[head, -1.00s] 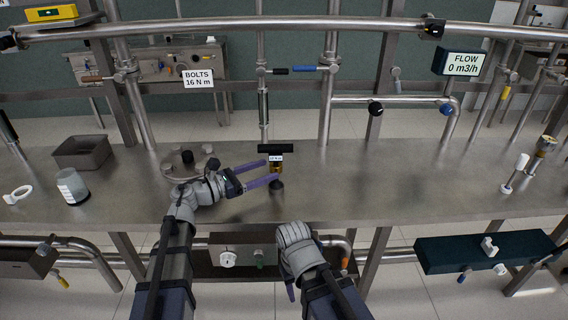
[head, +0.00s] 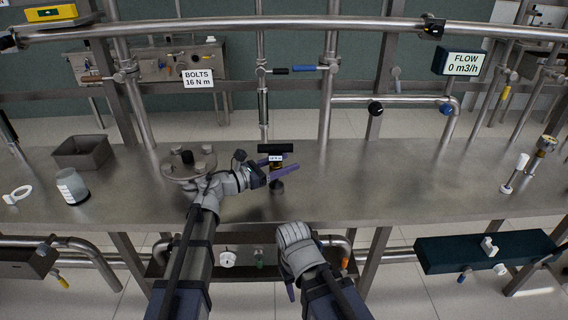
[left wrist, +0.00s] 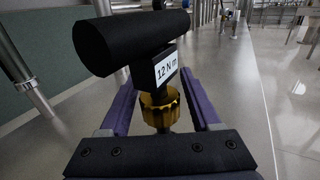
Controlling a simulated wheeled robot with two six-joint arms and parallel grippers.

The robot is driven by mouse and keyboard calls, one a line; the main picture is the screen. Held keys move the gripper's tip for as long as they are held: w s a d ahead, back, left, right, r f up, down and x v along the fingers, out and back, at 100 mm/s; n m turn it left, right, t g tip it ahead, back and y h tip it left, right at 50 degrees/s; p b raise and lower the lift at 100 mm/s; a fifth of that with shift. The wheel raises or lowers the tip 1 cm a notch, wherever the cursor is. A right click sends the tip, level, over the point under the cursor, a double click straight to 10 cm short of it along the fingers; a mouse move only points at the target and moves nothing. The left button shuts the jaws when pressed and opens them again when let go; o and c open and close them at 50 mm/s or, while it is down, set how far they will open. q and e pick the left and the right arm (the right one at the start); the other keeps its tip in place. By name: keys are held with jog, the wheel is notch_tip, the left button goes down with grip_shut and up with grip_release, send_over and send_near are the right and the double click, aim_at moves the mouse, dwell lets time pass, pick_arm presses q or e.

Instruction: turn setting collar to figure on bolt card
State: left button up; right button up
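The torque tool stands upright on the bench, with a black T-handle (head: 275,148) and a small label. In the left wrist view, the label (left wrist: 166,66) reads 12 N m, below the handle (left wrist: 132,42). The knurled brass setting collar (left wrist: 160,110) is under the label. The bolt card (head: 198,79) reads BOLTS 16 N m. My left gripper (head: 280,166) has its purple fingers on either side of the collar; they look apart, with narrow gaps beside it. My right gripper (head: 291,290) hangs low in front of the bench, mostly hidden by its wrist.
A bolted flange (head: 187,166) is beside my left wrist. A grey bin (head: 82,152), a jar (head: 72,187) and a white ring (head: 17,195) are at the left. A pipe rail (head: 280,24) crosses above.

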pick_arm(q)
grip_shut()
jog(key=shift+w, duration=0.1)
jog(key=shift+m+g, duration=0.3)
jog(key=shift+g, duration=0.2)
jog(key=shift+s+m+g+h, duration=0.25)
jog(key=shift+m+g+h, duration=0.15)
jog(key=shift+g, duration=0.1)
jog(key=shift+o, duration=1.3)
grip_release()
jog(key=shift+v, duration=3.9)
